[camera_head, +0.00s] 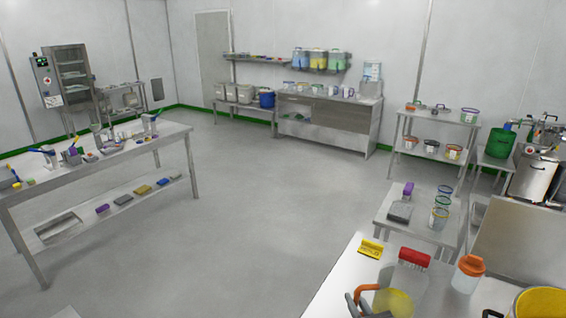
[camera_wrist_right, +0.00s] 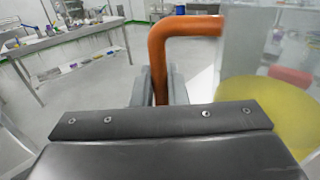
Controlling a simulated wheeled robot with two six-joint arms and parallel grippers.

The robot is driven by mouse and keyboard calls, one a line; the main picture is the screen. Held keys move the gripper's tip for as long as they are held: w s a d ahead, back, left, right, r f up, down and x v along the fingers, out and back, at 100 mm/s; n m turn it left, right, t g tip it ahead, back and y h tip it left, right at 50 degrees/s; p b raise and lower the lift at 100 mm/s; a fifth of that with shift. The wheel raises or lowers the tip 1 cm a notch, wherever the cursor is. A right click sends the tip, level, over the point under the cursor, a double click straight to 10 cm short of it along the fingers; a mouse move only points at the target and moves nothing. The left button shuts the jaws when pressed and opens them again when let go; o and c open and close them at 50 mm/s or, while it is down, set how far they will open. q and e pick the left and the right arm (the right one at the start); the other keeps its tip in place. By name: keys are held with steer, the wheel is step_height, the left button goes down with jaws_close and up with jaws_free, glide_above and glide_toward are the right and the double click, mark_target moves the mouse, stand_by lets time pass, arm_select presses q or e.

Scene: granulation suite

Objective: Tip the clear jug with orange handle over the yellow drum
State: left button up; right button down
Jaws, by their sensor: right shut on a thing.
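My right gripper (camera_head: 358,300) is at the bottom of the head view, beside the clear jug (camera_head: 408,278). In the right wrist view its fingers (camera_wrist_right: 160,88) are shut on the jug's orange handle (camera_wrist_right: 158,60). The clear wall of the jug (camera_wrist_right: 262,35) fills the right of that view, with yellow (camera_wrist_right: 265,110) showing low in it, seemingly its contents. I cannot tell whether the jug touches the table. A round yellow drum (camera_head: 518,303), cut by the lower right edge of the head view, stands apart to the right of the jug. My left gripper is not in view.
On the white table (camera_head: 335,290) are a yellow block-like item (camera_head: 371,248), a red item (camera_head: 415,257) behind the jug, and a clear bottle with an orange lid (camera_head: 468,275) between jug and drum. A cart with jars (camera_head: 440,215) stands beyond. Open floor lies left.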

steer(key=s+r+n+g+y+b, duration=0.1)
steer(key=s+b, duration=0.3)
steer(key=s, duration=0.4)
steer(key=s+d+r+n+y+b, duration=0.1)
steer(key=s+y+b, duration=0.3)
steer(key=s, duration=0.4)
steer(key=shift+d+r+n+g+b, duration=0.25)
steer(key=shift+r+n+g+b, duration=0.15)
steer(key=shift+n+b, duration=0.25)
steer(key=shift+a, duration=0.1)
